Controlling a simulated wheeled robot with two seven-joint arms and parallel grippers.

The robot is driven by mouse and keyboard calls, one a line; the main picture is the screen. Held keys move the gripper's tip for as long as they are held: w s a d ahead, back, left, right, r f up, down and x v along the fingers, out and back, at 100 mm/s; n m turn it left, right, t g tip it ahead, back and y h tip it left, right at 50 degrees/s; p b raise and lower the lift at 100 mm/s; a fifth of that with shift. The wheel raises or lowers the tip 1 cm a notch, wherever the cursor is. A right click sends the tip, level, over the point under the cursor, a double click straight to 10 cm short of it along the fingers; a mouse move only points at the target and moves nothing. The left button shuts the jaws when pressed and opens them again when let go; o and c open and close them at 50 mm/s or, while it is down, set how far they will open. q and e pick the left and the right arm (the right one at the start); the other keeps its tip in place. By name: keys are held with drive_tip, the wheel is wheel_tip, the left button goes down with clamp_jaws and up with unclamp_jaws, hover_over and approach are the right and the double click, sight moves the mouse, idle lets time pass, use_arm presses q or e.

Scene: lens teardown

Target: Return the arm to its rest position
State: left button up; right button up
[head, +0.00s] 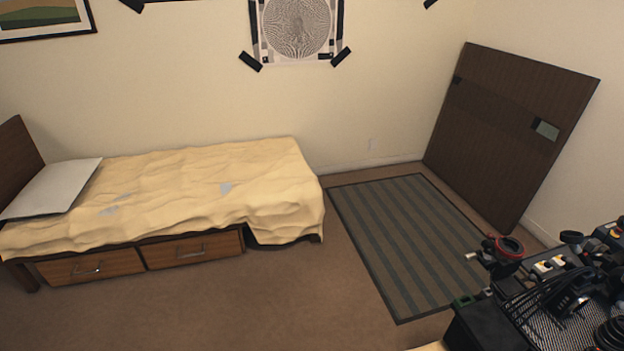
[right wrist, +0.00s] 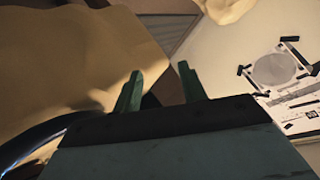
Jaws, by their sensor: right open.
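My right gripper (right wrist: 160,70) shows in the right wrist view, with two green fingers standing apart and nothing between them. Beyond it are a tan surface at the left and a pale wall at the right with a round-patterned chart (right wrist: 275,70). I make out neither gripper for certain in the head view. My left gripper is not in view. A dark cable or tube (right wrist: 45,135) curves beside the right gripper at the lower left.
In the head view, a workbench (head: 475,325) crowded with dark equipment and a red-ringed part (head: 508,246) fills the lower right corner. A bed (head: 190,195) stands at the left, a striped rug (head: 400,240) lies mid-right, and a brown board (head: 500,130) leans on the wall. The carpet between is clear.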

drive_tip(key=s+d+f+n+g+y, duration=0.1)
drive_tip(key=s+f+n+g, duration=0.25)
drive_tip(key=s, duration=0.65)
drive_tip(key=s+d+f+n+g, duration=0.1)
drive_tip(key=s+f+n+g, duration=0.3)
drive_tip(key=s, duration=0.6)
drive_tip(key=s+d+f+n+g+y, duration=0.1)
drive_tip(key=s+f+n+g, duration=0.3)
drive_tip(key=s, duration=0.6)
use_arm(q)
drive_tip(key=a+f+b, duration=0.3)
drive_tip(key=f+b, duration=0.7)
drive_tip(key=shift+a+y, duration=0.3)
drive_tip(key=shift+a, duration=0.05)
use_arm(e)
wheel_tip(320, 180, down, 11)
drive_tip(key=d+t, duration=0.1)
drive_tip(key=d, duration=0.1)
drive_tip(key=shift+w+d+t+h, duration=0.25)
drive_tip(key=shift+w+t+h, duration=0.1)
drive_tip(key=shift+h, duration=0.05)
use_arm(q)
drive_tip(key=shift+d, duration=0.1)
use_arm(e)
drive_tip(key=shift+r, duration=0.1)
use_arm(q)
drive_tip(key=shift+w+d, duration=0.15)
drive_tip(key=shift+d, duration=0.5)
